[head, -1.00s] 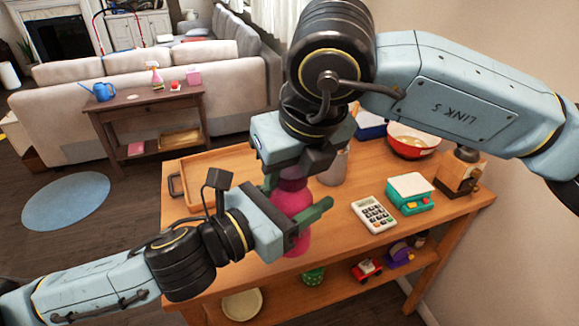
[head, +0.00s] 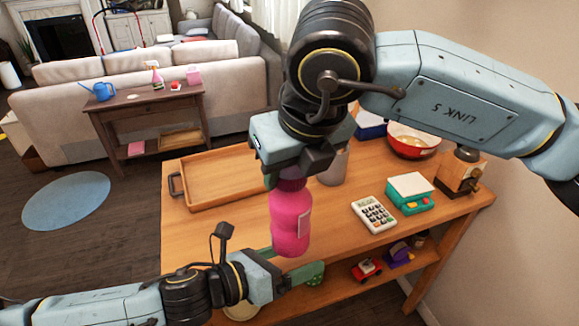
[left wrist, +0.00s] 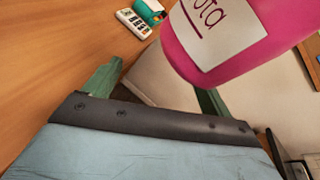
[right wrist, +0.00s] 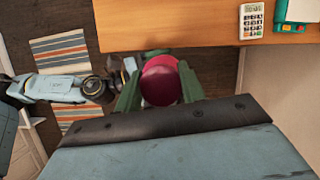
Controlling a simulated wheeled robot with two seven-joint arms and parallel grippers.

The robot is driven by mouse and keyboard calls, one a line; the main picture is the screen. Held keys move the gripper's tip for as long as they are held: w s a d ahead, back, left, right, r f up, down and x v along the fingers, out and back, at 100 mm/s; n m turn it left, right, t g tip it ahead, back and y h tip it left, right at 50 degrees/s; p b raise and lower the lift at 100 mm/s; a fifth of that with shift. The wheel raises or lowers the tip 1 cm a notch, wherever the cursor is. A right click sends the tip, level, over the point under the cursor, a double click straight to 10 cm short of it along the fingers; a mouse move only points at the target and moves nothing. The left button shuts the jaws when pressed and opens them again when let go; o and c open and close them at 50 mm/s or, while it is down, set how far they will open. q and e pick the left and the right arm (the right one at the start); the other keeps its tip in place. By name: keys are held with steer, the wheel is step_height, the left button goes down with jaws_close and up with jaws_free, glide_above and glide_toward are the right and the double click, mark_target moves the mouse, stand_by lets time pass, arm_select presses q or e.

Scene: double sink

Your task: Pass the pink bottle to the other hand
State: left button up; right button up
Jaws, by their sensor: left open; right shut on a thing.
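The pink bottle (head: 291,217) hangs upright below my right gripper (head: 288,180), which is shut on its dark red top. In the right wrist view the round cap of the bottle (right wrist: 161,80) sits between the green fingers of my right gripper (right wrist: 158,90). My left gripper (head: 290,268) is open and empty, below the bottle and apart from it in the head view. In the left wrist view the bottle (left wrist: 225,40), with a white handwritten label, shows beyond the open fingers of my left gripper (left wrist: 155,85).
The wooden table (head: 330,225) holds a wooden tray (head: 225,178), a grey container (head: 333,168), a calculator (head: 373,213), a teal scale (head: 409,193), a red bowl (head: 411,141) and a wooden grinder (head: 459,176). Its lower shelf holds a toy car (head: 366,269). The table's front middle is clear.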

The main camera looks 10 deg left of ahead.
arm_select(q)
steer(key=s+a+f+n+g+y, duration=0.1)
steer(key=s+a+f+n+g, duration=0.15)
steer(key=s+f, duration=0.4)
steer(key=s+a+f+n+g, duration=0.2)
steer(key=s+a+f+n, duration=0.2)
steer(key=f, duration=0.6)
steer(key=s+a+f+n+g+y, duration=0.15)
steer(key=s+a+f+n, duration=0.3)
steer(key=f, duration=0.45)
steer(key=w+a+f+n+t+y, duration=0.3)
steer(key=w+f+n+y, duration=0.4)
steer(key=w+n, duration=0.65)
steer(key=s+a+f+n+g, duration=0.2)
steer(key=s+f+n, duration=0.2)
steer(key=s+f, duration=0.3)
steer(key=s+a+f+n+g, duration=0.2)
steer(key=s+f+n, duration=0.2)
steer(key=s+f, duration=0.3)
steer(key=s+f+n+g, duration=0.1)
steer(key=s+f+n, duration=0.1)
steer(key=s, duration=0.8)
steer(key=s+f+n+g+y, duration=0.1)
steer(key=s+f+n, duration=0.1)
steer(key=s, duration=0.8)
steer(key=shift+d+n+g, duration=0.2)
steer(key=shift+n+g, duration=0.2)
steer(key=shift+n, duration=0.05)
